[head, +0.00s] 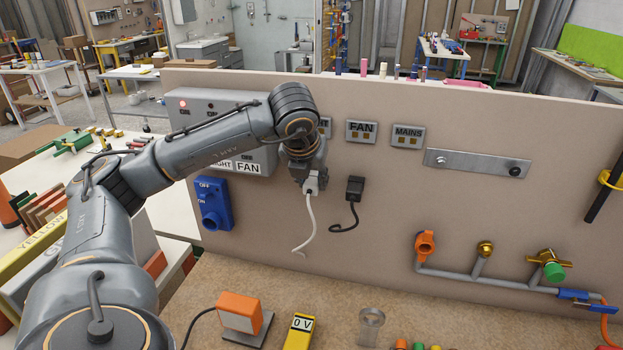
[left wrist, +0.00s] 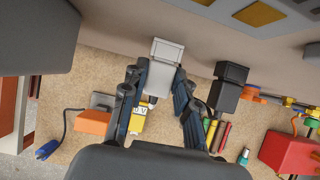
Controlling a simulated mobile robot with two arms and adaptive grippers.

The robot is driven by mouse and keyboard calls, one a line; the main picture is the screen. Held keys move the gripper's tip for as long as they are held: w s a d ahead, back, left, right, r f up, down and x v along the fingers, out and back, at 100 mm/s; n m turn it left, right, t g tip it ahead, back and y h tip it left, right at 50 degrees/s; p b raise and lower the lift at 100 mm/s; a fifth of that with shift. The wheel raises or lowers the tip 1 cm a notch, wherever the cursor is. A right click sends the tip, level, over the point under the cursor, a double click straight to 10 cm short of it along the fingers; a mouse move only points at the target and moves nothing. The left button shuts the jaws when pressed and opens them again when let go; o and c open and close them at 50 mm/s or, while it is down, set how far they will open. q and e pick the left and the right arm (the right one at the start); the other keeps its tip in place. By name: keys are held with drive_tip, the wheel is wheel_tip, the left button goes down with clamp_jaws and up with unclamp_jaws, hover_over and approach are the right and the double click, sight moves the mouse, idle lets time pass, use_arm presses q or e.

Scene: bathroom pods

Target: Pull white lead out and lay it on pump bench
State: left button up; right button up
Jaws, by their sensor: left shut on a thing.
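My left gripper (head: 311,182) is at the upright board, below the row of label plates. It is shut on the white plug (head: 311,187) of the white lead (head: 311,222). The lead hangs down from the plug with its end loose in front of the board. In the left wrist view, the fingers (left wrist: 158,78) sit on either side of the white plug (left wrist: 163,52). I cannot tell whether the plug is still seated in its socket. The brown speckled bench top (head: 225,285) lies below. My right gripper is not in view.
A black plug (head: 355,187) with a black lead is just right of the white one. An orange block (head: 240,312) and a yellow 0 V meter (head: 299,331) stand on the bench. Pipes with valves (head: 480,270) are at right. The bench between board and meter is clear.

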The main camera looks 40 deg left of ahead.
use_arm(q)
clamp_jaws()
drive_tip(key=shift+s+f, duration=0.1)
drive_tip(key=shift+s+d+b, duration=0.2)
drive_tip(key=shift+s+b, duration=0.1)
drive_tip(key=shift+s, duration=0.05)
drive_tip(key=shift+s+d, duration=0.1)
drive_tip(key=shift+s, duration=0.1)
idle(0.7)
drive_tip(key=shift+s+d+b, duration=0.2)
drive_tip(key=shift+s+b, duration=0.1)
drive_tip(key=shift+b, duration=0.1)
drive_tip(key=shift+s+d+b, duration=0.25)
drive_tip(key=shift+s+d, duration=0.05)
drive_tip(key=shift+s, duration=0.2)
drive_tip(key=shift+s+d+b, duration=0.25)
drive_tip(key=shift+s, duration=0.25)
